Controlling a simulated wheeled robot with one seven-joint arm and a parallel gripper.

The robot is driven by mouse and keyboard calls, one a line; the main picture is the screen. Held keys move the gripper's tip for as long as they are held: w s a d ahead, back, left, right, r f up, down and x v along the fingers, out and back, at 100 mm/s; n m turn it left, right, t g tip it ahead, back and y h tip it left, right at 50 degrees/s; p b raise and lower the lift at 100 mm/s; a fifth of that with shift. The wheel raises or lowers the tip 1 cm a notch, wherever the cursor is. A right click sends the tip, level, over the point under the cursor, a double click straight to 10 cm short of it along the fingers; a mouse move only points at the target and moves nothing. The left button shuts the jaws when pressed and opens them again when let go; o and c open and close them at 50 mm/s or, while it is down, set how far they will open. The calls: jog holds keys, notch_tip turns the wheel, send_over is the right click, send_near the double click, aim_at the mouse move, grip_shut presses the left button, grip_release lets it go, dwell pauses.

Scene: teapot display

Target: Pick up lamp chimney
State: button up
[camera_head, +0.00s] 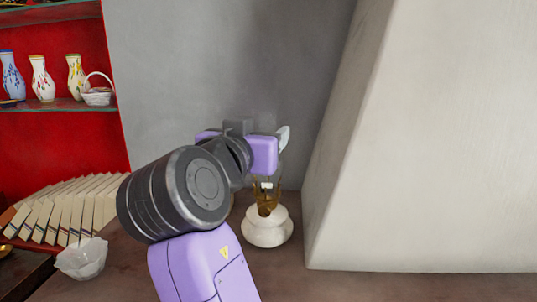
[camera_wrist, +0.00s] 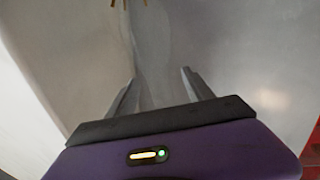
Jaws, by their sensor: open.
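An oil lamp with a round white base (camera_head: 267,229) and an amber neck (camera_head: 265,192) stands on the brown surface, close to the wall corner. Above the neck the lamp chimney is clear and hard to make out, partly behind my gripper. In the wrist view a pale, see-through shape that looks like the lamp chimney (camera_wrist: 150,50) runs up between the fingers, with gold prongs (camera_wrist: 128,3) at the top edge. My gripper (camera_wrist: 158,85) is open around this shape; I cannot tell whether either finger touches it. In the head view one pale fingertip shows beside the purple gripper body.
A white wall block (camera_head: 420,140) rises close on the right of the lamp. A white bowl (camera_head: 82,258) and a row of leaning books (camera_head: 65,210) are at the left. Vases (camera_head: 42,78) and a small basket (camera_head: 97,96) stand on a red shelf.

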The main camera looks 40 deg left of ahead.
jog(key=p+x, duration=0.2)
jog(key=x, duration=0.2)
jog(key=shift+w+d, duration=0.1)
jog(key=shift+w, duration=0.15)
jog(key=shift+w+a+f, duration=0.2)
jog(key=shift+w+a, duration=0.05)
jog(key=shift+w, duration=0.25)
grip_shut()
